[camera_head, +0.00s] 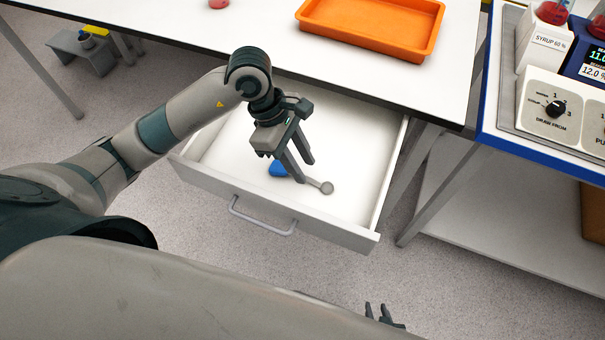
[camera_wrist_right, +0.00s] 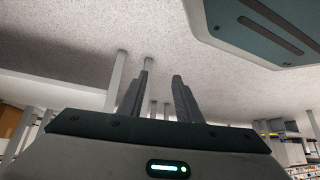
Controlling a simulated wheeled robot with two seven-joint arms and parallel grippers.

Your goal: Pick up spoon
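The spoon (camera_head: 326,187) lies on the floor of the open white drawer. Its round grey bowl and a short piece of handle show; the rest is hidden behind my left gripper. My left gripper (camera_head: 306,171) points down into the drawer, its fingers apart, with the near fingertip beside the spoon's handle. I cannot tell whether it touches the spoon. My right gripper (camera_wrist_right: 162,72) is open and empty in the right wrist view, over bare floor. Its fingertips also show at the bottom of the head view (camera_head: 382,313).
The white drawer (camera_head: 337,231) has a grey front handle. A blue object (camera_head: 278,169) lies inside, partly hidden by the gripper. The white tabletop (camera_head: 459,62) overhangs the drawer's back and carries an orange tray (camera_head: 428,47). A blue-edged dispenser bench (camera_head: 487,131) stands right.

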